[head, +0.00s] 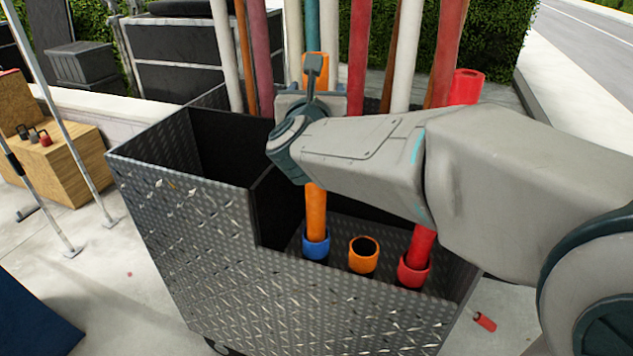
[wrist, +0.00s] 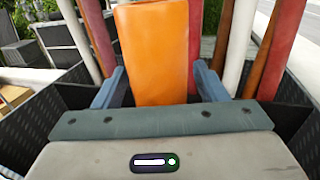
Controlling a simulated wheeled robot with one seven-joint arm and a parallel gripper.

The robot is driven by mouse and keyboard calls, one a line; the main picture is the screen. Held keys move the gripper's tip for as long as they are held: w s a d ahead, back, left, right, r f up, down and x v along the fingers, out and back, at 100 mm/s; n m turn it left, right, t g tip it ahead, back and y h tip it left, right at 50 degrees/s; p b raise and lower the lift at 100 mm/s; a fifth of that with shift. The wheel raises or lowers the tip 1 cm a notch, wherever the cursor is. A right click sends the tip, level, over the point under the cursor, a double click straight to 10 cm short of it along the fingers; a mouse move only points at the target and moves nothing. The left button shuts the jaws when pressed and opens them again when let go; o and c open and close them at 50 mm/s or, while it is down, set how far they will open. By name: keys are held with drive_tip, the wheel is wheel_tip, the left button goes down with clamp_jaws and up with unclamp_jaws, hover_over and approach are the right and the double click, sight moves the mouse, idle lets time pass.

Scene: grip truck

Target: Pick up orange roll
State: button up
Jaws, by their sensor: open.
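The orange roll (head: 316,212) stands upright in the cart, its lower end in a blue ring holder (head: 316,246). Its top shows above my wrist in the head view, and its middle is hidden by my arm. My gripper (head: 312,103) is at the roll's upper part. In the wrist view the orange roll (wrist: 152,55) stands between the two blue-grey fingers of my gripper (wrist: 158,80). The fingers are open, with a visible gap beside the roll at least on the left. Contact at the fingertips cannot be told.
The dark metal cart (head: 190,240) has raised walls around the holders. An orange holder (head: 364,254) is empty. A red roll (head: 422,243) stands in a red holder (head: 413,271) to the right. Several tall pipes (head: 358,60) stand close behind. A small red cylinder (head: 485,322) lies on the ground.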

clamp_jaws()
drive_tip(key=shift+r, duration=0.1)
wheel_tip(320, 180, up, 18)
drive_tip(key=p, duration=0.3)
idle(0.6)
drive_tip(key=shift+d, duration=0.1)
